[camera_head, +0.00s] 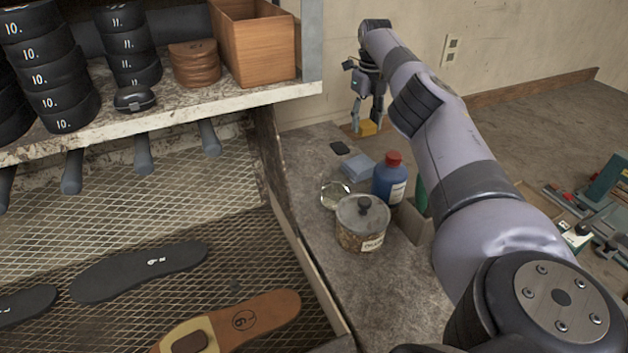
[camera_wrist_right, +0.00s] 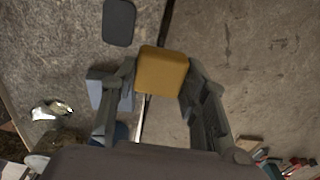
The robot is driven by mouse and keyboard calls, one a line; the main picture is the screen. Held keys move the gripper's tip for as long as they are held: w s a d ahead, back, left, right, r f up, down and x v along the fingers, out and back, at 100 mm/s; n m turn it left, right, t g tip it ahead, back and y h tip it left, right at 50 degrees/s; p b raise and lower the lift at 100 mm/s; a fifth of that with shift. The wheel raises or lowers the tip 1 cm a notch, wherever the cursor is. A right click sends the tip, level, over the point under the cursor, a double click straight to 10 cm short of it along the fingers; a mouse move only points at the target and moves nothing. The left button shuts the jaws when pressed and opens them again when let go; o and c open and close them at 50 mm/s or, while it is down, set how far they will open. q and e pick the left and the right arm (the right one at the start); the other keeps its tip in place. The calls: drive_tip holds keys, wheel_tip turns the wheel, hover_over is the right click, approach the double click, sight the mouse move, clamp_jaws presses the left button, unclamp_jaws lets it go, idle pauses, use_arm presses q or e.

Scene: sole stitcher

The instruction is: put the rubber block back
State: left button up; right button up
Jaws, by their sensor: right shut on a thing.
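The rubber block (camera_head: 368,127) is a small yellow-orange block. My right gripper (camera_head: 367,116) is shut on it, near the back end of the narrow grey counter in the head view. In the right wrist view the block (camera_wrist_right: 162,71) sits between the two fingertips of the gripper (camera_wrist_right: 160,80). My left gripper is not in view.
On the counter (camera_head: 310,165) are a dark flat pad (camera_head: 340,148), a blue-grey block (camera_head: 357,167), a glass dish (camera_head: 336,195), a blue bottle with red cap (camera_head: 390,180) and a lidded jar (camera_head: 361,225). A shelf with stacked rolls and a mesh rack with soles stand left.

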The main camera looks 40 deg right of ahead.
drive_tip(key=shift+a+f+b, duration=0.1)
drive_tip(key=shift+f+b, duration=0.3)
drive_tip(key=shift+f, duration=0.45)
drive_tip(key=shift+a, duration=0.8)
drive_tip(key=shift+s+a, duration=0.15)
drive_tip(key=shift+a, duration=0.55)
drive_tip(key=p, duration=0.2)
hover_over(316, 176)
drive_tip(key=shift+r, duration=0.1)
wheel_tip(316, 176, down, 3)
drive_tip(key=shift+s+f+p, duration=0.1)
drive_tip(key=shift+f+p, duration=0.05)
drive_tip(key=shift+p, duration=0.55)
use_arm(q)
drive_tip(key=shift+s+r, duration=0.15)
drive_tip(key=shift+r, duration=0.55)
use_arm(e)
drive_tip(key=shift+f, duration=0.15)
drive_tip(key=shift+f, duration=0.1)
drive_tip(key=o, duration=1.1)
